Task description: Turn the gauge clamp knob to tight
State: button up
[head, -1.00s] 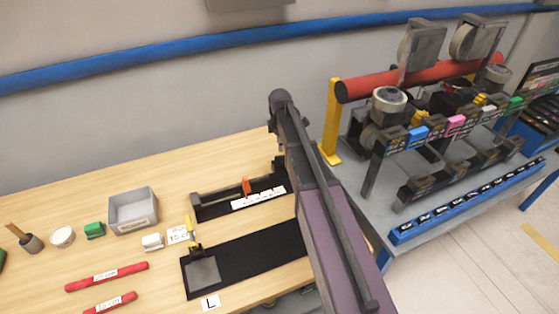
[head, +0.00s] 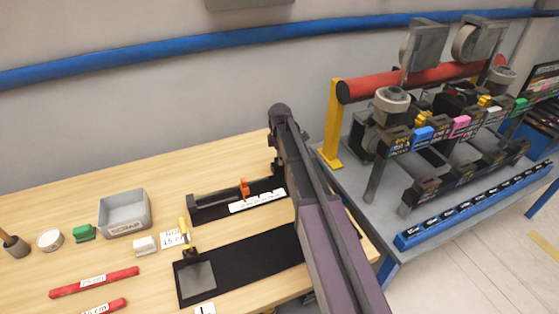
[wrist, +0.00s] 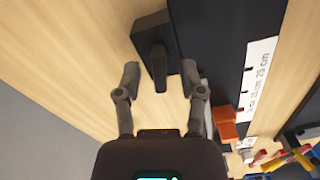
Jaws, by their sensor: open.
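The gauge (head: 215,208) is a long black fixture on the wooden bench in the head view, with a white scale strip (head: 258,201) and an orange piece (head: 244,188). In the wrist view a black block stands at the gauge's end and carries the dark clamp knob (wrist: 159,68), a narrow bar pointing down the picture. My gripper (wrist: 163,78) is open and empty, its fingers on either side of the bar, with gaps showing on both sides. The orange piece (wrist: 225,124) and scale strip (wrist: 257,80) lie right of the fingers. In the head view my arm hides the knob.
A grey cart (head: 378,236) with machinery stands right. Bare bench lies behind the gauge.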

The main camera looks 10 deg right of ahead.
dwell(0.3)
grip_shut()
